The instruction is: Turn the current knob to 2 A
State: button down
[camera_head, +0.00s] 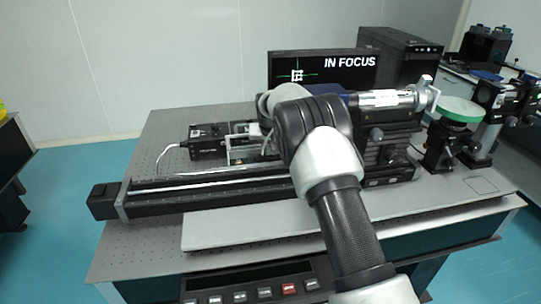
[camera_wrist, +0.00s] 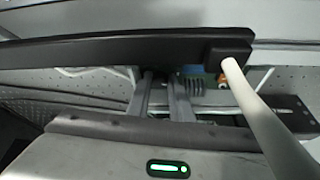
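No current knob can be made out in either view. A dark instrument panel (camera_head: 255,285) with a display strip and a row of buttons, one of them red, shows at the bottom of the head view. My arm covers the area to its right. My gripper is hidden behind my arm in the head view. In the wrist view its grey body (camera_wrist: 120,160) with a green light fills the bottom. Narrow parts in front of it, around the middle, are hard to tell from the equipment behind, so whether it is open is unclear.
The perforated optical table (camera_head: 160,135) carries a long black rail (camera_head: 200,196) and a small stage assembly (camera_head: 208,138). A monitor (camera_head: 320,66) reading "IN FOCUS" stands behind. A green-rimmed disc (camera_head: 461,108) stands at the right. A pale rod (camera_wrist: 262,110) crosses the wrist view.

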jog(key=m, duration=0.1)
jog(key=m+h+p, duration=0.1)
jog(key=m, duration=0.1)
jog(key=shift+a, duration=0.25)
jog(key=shift+w+a+m+g+h+p, duration=0.1)
jog(key=shift+m+g+h+p, duration=0.25)
jog(key=shift+m, duration=0.7)
jog(key=shift+m+g+h+p, duration=0.15)
jog(key=shift+m+h+p, duration=0.3)
jog(key=shift+m, duration=0.6)
jog(key=c, duration=1.8)
grip_release()
jog(key=shift+c, duration=0.2)
